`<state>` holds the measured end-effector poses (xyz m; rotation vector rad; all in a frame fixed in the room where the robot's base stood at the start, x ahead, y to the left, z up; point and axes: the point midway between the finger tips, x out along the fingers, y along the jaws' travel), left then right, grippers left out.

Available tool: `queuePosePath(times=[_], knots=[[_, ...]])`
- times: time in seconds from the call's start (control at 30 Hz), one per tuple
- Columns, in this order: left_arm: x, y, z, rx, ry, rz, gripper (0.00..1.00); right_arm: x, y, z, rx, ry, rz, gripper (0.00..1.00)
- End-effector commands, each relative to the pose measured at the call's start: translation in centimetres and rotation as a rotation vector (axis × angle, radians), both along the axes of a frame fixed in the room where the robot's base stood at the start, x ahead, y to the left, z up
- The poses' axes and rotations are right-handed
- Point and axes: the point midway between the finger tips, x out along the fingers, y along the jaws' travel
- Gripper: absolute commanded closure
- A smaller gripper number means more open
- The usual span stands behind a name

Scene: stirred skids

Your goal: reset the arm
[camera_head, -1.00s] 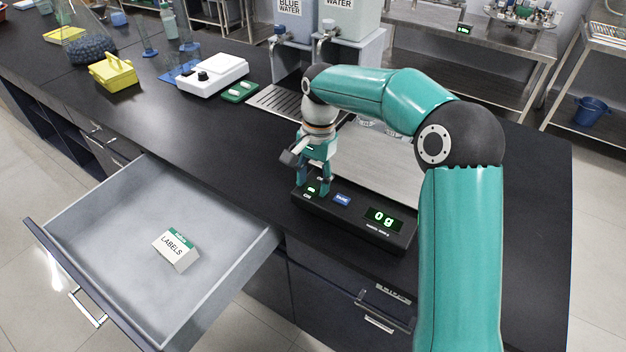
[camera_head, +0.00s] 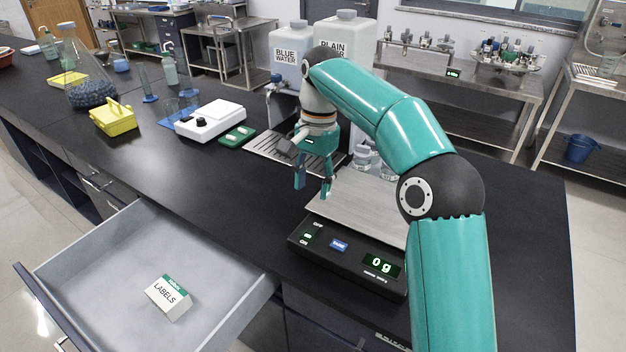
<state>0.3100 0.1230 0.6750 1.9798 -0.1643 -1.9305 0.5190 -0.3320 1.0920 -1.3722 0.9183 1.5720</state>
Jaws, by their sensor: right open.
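My right arm comes in from the lower right of the head view. Its teal and black right gripper (camera_head: 313,188) is open and empty, with fingers pointing down. It hangs above the bench, by the left back corner of the balance (camera_head: 350,256), apart from its buttons. The balance display reads 0 g and its steel pan looks bare where it shows. My left gripper is not in view.
An open drawer (camera_head: 215,262) juts out at lower left with a labels box (camera_head: 168,297) inside. Blue water (camera_head: 288,62) and plain water (camera_head: 345,48) tanks stand behind the gripper. A white device (camera_head: 210,119) and yellow box (camera_head: 113,117) sit leftward. Glass jars (camera_head: 366,158) stand behind the pan.

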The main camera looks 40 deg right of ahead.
Motion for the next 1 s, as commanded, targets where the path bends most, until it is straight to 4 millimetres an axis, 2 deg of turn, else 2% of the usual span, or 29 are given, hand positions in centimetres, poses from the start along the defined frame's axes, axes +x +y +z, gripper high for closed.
queuePosePath(times=[0.63, 0.73, 1.0], knots=[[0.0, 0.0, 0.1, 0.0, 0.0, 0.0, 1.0, 0.0, -0.1, 0.7, 0.0, -0.001, 0.0, 0.5], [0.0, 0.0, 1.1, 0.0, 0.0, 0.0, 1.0, 0.0, -0.1, 1.7, -0.001, -0.001, -0.001, 0.5], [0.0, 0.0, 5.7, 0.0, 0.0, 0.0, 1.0, 0.0, -0.1, 6.2, 0.0, -0.001, -0.001, 0.5]])
